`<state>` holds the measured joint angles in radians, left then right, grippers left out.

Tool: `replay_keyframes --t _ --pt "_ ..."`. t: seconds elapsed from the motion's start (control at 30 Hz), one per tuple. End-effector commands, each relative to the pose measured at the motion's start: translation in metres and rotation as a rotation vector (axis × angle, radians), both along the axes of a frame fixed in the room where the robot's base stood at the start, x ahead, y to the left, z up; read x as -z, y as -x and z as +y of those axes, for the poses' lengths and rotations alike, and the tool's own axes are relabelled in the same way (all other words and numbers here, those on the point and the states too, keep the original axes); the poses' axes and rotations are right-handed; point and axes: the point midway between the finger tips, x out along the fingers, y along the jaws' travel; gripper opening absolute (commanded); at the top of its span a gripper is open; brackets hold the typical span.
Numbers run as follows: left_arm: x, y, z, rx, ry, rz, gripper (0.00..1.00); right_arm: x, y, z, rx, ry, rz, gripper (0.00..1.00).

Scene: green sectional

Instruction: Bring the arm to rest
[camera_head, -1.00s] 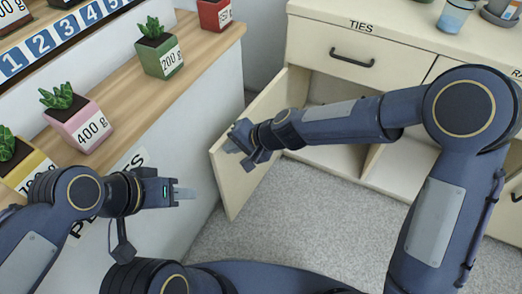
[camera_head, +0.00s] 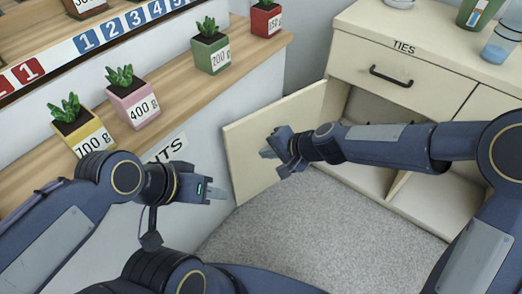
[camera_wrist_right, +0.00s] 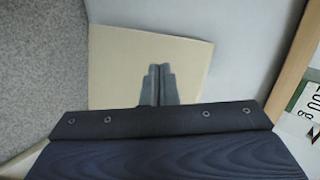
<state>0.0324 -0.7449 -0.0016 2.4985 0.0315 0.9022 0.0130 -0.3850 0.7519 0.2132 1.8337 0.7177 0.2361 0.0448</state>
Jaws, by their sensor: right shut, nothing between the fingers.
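My right arm reaches in from the right in the head view. Its gripper (camera_head: 270,154) is shut and empty, in front of the open cream cabinet door (camera_head: 258,120). In the right wrist view, the gripper's two fingers (camera_wrist_right: 158,70) are together, with the door's panel (camera_wrist_right: 115,60) behind them. I cannot tell if the fingers touch the door. My left gripper (camera_head: 216,192) is at the lower left, beside the white side of the plant counter, with nothing seen in it. I cannot tell whether its fingers are apart.
A wooden counter (camera_head: 165,112) holds potted plants, among them pink (camera_head: 130,103), green (camera_head: 210,55) and red (camera_head: 266,20) pots. The cream cabinet (camera_head: 425,65) with a drawer marked TIES stands at the right, cups on top. Grey carpet (camera_head: 310,222) is clear between.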

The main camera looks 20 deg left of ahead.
Motion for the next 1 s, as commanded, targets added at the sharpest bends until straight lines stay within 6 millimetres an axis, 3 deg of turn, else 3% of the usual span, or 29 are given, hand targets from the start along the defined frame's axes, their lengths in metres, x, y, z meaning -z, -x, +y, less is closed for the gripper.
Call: replay_keyframes --t 0.03,0.3,0.77,0.87,1.0 --pt "-0.008 -0.001 0.000 -0.001 0.000 -0.002 0.36 -0.014 0.004 -0.008 0.003 -0.001 -0.003 0.00" --pt "-0.020 -0.001 0.000 0.000 0.000 -0.001 0.36 -0.045 0.026 -0.038 0.003 0.000 -0.001 0.00" --pt "-0.021 -0.001 0.000 0.000 0.000 -0.001 0.36 -0.055 0.033 -0.050 0.002 0.002 -0.007 0.00" --pt "-0.022 -0.001 0.000 0.000 0.000 -0.001 0.36 -0.068 0.032 -0.069 0.000 0.012 -0.041 0.00" --pt "-0.022 -0.001 0.000 0.000 0.000 -0.001 0.36 -0.099 0.040 -0.127 -0.006 0.059 -0.133 0.00"
